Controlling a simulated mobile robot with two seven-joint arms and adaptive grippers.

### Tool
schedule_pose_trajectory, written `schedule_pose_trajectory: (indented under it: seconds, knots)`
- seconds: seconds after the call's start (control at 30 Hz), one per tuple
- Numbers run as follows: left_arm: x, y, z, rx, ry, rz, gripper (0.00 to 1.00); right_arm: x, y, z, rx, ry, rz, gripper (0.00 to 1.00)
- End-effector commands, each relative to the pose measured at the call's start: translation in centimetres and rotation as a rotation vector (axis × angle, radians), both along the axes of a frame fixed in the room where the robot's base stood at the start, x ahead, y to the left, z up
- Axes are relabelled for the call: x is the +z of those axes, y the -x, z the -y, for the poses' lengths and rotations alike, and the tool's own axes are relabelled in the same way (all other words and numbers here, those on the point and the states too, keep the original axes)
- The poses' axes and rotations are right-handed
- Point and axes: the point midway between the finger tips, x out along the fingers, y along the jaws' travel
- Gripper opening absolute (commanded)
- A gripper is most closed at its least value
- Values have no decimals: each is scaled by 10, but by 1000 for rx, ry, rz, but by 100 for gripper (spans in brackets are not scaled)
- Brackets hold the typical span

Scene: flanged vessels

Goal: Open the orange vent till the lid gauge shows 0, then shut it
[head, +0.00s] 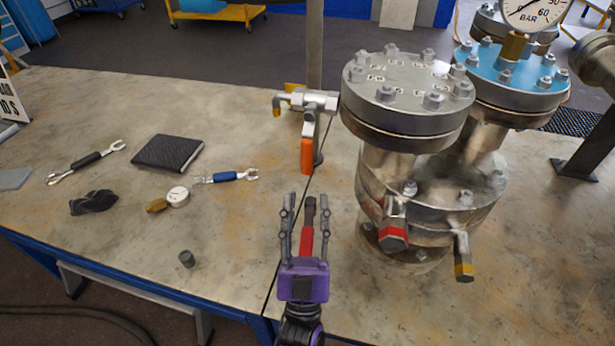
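The orange vent handle (307,156) hangs down from a silver valve body (312,101) beside a vertical post, left of the vessels. The lid gauge (535,10) is at the top right above a blue bolted lid (515,75). The frame cuts it off, and I cannot tell its reading; "50", "60" and "BAR" show. My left gripper (305,212) has a purple body and points away from me, nearer to me than the orange handle and apart from it. Its fingers are spread. A red-handled tool (306,243) shows between them, with clearance on both sides. My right gripper is out of view.
A grey bolted lid (405,85) tops the front vessel, which has a red-capped fitting (393,238) and a yellow-banded fitting (463,258). Wrenches, a black notebook (168,152) and a small gauge (177,196) lie on the left table.

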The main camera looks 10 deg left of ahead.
Motion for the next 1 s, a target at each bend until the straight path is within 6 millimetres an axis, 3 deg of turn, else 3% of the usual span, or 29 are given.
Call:
schedule_pose_trajectory:
  seconds: [0.3, 1.0]
  knots:
    - [-22, 22, 5, -1, 0, 1, 37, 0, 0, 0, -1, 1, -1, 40]
    - [-22, 23, 4, -1, -1, 1, 37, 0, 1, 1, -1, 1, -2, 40]
